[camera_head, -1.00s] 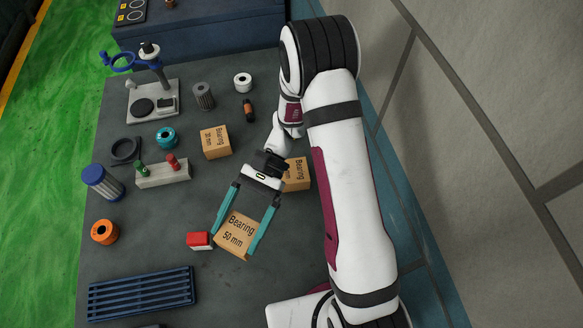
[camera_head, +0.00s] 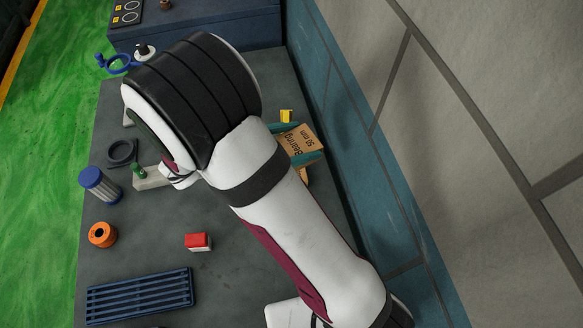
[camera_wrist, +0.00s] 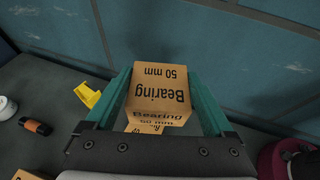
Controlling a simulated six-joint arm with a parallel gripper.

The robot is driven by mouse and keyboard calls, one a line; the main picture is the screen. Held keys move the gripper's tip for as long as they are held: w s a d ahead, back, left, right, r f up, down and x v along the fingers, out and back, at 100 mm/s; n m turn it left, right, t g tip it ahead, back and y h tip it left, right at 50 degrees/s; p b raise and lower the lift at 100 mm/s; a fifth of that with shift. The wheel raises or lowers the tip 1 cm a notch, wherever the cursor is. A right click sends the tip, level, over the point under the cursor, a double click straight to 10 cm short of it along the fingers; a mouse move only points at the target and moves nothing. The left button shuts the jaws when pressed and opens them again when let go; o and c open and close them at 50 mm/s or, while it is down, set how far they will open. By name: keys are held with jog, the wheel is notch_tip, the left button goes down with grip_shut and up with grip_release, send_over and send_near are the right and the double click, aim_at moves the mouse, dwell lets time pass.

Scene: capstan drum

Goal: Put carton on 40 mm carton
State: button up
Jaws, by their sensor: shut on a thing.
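A brown carton marked "Bearing 50 mm" (camera_head: 300,139) is between the teal fingers of my gripper (camera_head: 297,143), at the right side of the table. In the wrist view the carton (camera_wrist: 158,88) sits between both fingers, with two of its marked faces showing. Part of another brown carton (camera_head: 304,174) shows just below it in the head view. A strip of printed carton (camera_wrist: 146,129) also shows under it in the wrist view. I cannot read its size or tell whether the two cartons touch. Another carton (camera_wrist: 28,175) is at the lower left edge there.
A yellow part (camera_head: 286,116) stands close to the held carton. A blue wall (camera_wrist: 220,65) runs along the right side of the table. A red-and-white box (camera_head: 198,242), an orange spool (camera_head: 102,234) and a blue rack (camera_head: 140,294) lie clear of my gripper. My arm hides the table's middle.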

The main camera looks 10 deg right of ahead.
jog(key=shift+w+a+f+n+t, duration=0.45)
jog(key=shift+w+a+n+t, duration=0.1)
jog(key=shift+w+n+t, duration=0.2)
jog(key=shift+g+y, duration=0.25)
jog(key=shift+y, duration=0.05)
notch_tip(320, 180, down, 8)
jog(key=shift+f, duration=0.2)
